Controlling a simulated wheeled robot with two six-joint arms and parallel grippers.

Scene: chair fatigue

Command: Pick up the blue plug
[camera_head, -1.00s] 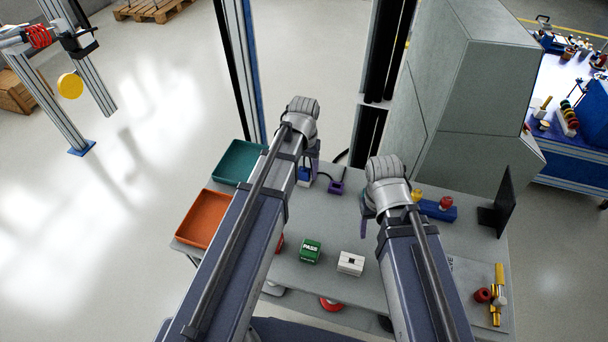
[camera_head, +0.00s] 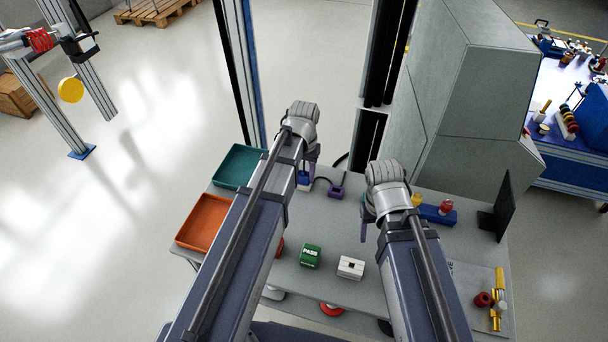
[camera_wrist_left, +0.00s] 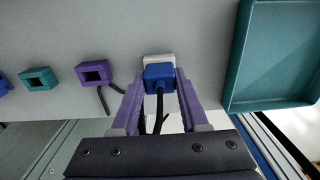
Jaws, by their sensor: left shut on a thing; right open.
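The blue plug (camera_wrist_left: 159,77) sits between the purple fingers of my left gripper (camera_wrist_left: 160,88) in the left wrist view, with a black cable trailing from it. The gripper is shut on it. A white piece (camera_wrist_left: 158,60) shows right behind the plug; I cannot tell whether they are joined. In the head view the blue plug (camera_head: 304,179) shows low beside my left gripper (camera_head: 308,174), partly hidden by the arm. My right gripper (camera_head: 368,214) is open over the table, its fingers mostly hidden by its wrist.
A purple socket block (camera_wrist_left: 94,73) and a teal one (camera_wrist_left: 38,79) stand left of the plug in the wrist view. A teal tray (camera_wrist_left: 234,62) lies to the right. In the head view, an orange tray (camera_head: 186,239), a green PASS block (camera_head: 310,255) and a white block (camera_head: 350,267) are nearer.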

